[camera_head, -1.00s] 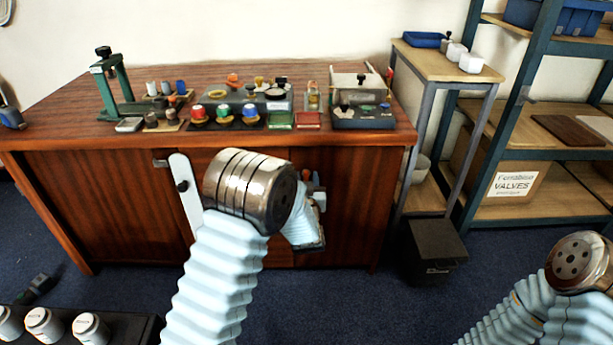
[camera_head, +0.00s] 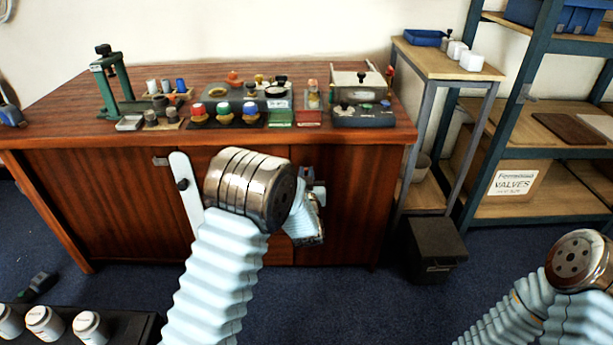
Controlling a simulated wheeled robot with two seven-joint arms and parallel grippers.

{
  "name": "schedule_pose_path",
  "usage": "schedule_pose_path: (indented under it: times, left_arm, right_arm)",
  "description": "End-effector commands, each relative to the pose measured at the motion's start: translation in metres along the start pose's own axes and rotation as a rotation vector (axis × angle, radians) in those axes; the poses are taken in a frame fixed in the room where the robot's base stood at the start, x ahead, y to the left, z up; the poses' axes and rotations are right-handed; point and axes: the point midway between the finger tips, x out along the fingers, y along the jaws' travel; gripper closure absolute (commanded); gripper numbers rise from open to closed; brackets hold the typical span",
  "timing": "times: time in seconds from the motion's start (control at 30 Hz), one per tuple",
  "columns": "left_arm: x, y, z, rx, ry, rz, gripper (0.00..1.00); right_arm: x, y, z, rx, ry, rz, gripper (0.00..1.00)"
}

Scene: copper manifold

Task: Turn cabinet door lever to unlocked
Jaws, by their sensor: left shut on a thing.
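My left arm's metal joint (camera_head: 250,190) and pale sleeve stand in front of the wooden cabinet (camera_head: 110,205). Behind that joint, my left gripper (camera_head: 310,182) is at the cabinet's front, right of the middle. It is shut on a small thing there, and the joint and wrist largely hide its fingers. The door lever cannot be made out clearly at the gripper. A long white plate (camera_head: 184,195) with a black knob leans slightly on the cabinet front, left of the joint. My right arm shows at the lower right, but its gripper does not.
The cabinet top holds a green press (camera_head: 112,80), several coloured knobs (camera_head: 223,110) and a grey box (camera_head: 362,115). A black bin (camera_head: 432,250), a narrow side table (camera_head: 440,60) and shelves stand right. White jars (camera_head: 45,322) are at lower left.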

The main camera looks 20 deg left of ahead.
Motion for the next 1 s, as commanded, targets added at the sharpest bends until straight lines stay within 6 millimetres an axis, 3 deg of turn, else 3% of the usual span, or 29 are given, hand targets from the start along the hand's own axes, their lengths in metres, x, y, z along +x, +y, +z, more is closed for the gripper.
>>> schedule_pose_path:
  times: [0.37,1.0]
  left_arm:
    - [0.000,-0.005,0.008,-0.185,0.003,-0.001,1.00]
    - [0.000,-0.015,0.013,-0.785,0.002,0.000,1.00]
  right_arm:
    - [0.038,0.026,-0.006,0.015,0.019,0.016,0.57]
    - [0.141,0.060,-0.004,0.015,0.011,0.005,0.57]
